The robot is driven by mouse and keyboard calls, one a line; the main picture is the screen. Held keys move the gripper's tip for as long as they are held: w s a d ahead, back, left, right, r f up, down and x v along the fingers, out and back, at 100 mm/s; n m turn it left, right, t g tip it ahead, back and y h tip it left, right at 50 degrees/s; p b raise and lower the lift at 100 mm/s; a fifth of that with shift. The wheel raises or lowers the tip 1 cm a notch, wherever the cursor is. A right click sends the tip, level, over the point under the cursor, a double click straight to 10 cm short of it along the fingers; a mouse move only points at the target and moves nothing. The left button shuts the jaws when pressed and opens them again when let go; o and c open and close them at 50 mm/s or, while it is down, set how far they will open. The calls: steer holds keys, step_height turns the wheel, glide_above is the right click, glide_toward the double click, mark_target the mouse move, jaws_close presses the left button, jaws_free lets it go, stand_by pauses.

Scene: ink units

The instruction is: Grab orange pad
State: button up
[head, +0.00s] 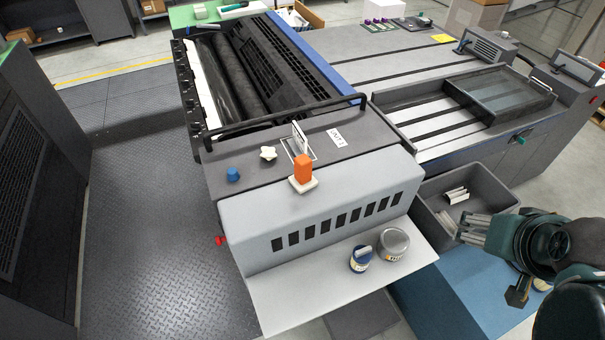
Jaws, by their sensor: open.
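The orange pad (303,167) is an upright orange block. It stands on a small white base (303,185) at the front edge of the press unit's dark top (260,187). My gripper (464,229) is open at the lower right, with its fingers pointing left. It is over the right side of a grey bin, well to the right of the pad and apart from it. I see nothing between its fingers.
A blue knob (233,174), a white star-shaped knob (268,153) and an upright white card (299,138) are near the pad. A blue-and-white can (360,258) and a grey tub (393,244) stand on the front shelf (300,290). The grey bin (425,190) holds pale items.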

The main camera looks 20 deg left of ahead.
steer(key=shift+r, duration=2.6)
steer(key=w+a+r+n+g+y+p, duration=0.1)
steer(key=w+a+r+n+g+p, duration=0.1)
steer(key=w+a, duration=0.35)
steer(key=w+a+r+n+g+p, duration=0.1)
steer(key=w+a+r+n+p, duration=0.15)
steer(key=a, duration=0.65)
steer(key=n+g+h+p, duration=0.1)
steer(key=n+g+p, duration=0.3)
steer(key=n+p, duration=0.3)
glide_above(302, 160)
step_height(302, 160, down, 5)
steer(key=shift+a+r, duration=0.15)
step_height(302, 160, down, 6)
steer(key=shift+f, duration=0.55)
steer(key=shift+w+f, duration=0.1)
steer(key=shift+f, duration=1.2)
